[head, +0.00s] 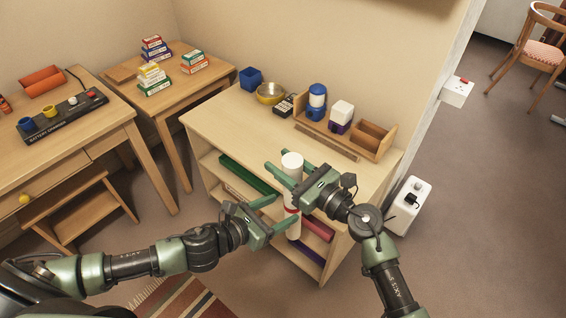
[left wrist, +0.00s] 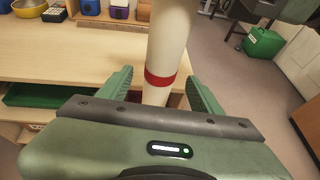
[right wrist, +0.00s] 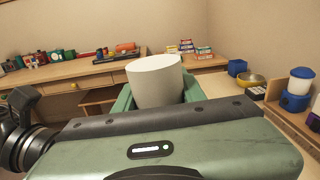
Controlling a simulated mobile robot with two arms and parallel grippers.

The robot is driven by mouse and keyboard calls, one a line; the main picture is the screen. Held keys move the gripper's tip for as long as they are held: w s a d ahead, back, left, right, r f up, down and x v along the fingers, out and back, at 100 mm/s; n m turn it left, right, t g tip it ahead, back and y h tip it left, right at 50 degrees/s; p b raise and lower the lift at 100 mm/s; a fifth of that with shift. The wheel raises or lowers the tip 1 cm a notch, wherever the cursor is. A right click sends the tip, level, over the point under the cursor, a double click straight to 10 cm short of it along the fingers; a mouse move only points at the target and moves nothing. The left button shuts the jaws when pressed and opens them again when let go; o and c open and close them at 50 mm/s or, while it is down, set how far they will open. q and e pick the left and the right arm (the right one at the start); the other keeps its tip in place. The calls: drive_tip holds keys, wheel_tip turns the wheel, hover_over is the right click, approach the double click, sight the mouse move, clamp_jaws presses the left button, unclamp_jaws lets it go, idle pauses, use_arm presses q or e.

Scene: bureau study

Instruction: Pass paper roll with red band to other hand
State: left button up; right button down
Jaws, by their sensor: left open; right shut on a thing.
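The white paper roll with a red band (head: 292,162) stands upright in the air in front of the shelf unit. My right gripper (head: 288,170) is shut on its upper part; the roll's top (right wrist: 155,66) shows between the fingers in the right wrist view. My left gripper (head: 280,208) is open lower down, with its fingers reaching to either side of the roll near the red band. In the left wrist view the red band (left wrist: 160,80) shows between the open left fingers (left wrist: 160,88). Whether the left fingers touch the roll cannot be told.
The shelf unit (head: 215,126) behind the roll bears a yellow bowl (head: 270,93), a blue cup (head: 250,78) and a wooden rack (head: 372,141). A desk (head: 100,135) stands at left. A white box (head: 408,205) stands on the floor at right.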

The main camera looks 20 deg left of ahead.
use_arm(q)
drive_tip(key=v, duration=0.7)
drive_tip(key=w+a+f+n+y, duration=0.1)
drive_tip(key=a+f+n+y, duration=0.1)
drive_tip(key=a+f+n, duration=0.4)
drive_tip(key=w+a+f+n+y, duration=0.15)
drive_tip(key=f+n, duration=0.25)
drive_tip(key=f, duration=0.4)
drive_tip(key=s+a+f+n+g+y, duration=0.2)
drive_tip(key=s+a+f+n, duration=0.15)
drive_tip(key=f+n, duration=0.35)
drive_tip(key=s+a+f+n+g+y, duration=0.1)
drive_tip(key=s+a+f+n+g, duration=0.15)
drive_tip(key=s+f+n, duration=0.4)
drive_tip(key=s+d+f+n+g, duration=0.3)
drive_tip(key=s+f+n, duration=0.5)
drive_tip(key=s, duration=0.5)
drive_tip(key=s+d+f+n+g, duration=0.3)
drive_tip(key=s+d+f+n, duration=0.2)
drive_tip(key=s+f+n, duration=0.3)
drive_tip(key=s+f, duration=0.4)
drive_tip(key=s, duration=0.1)
drive_tip(key=shift+s, duration=0.15)
drive_tip(key=shift+d, duration=0.15)
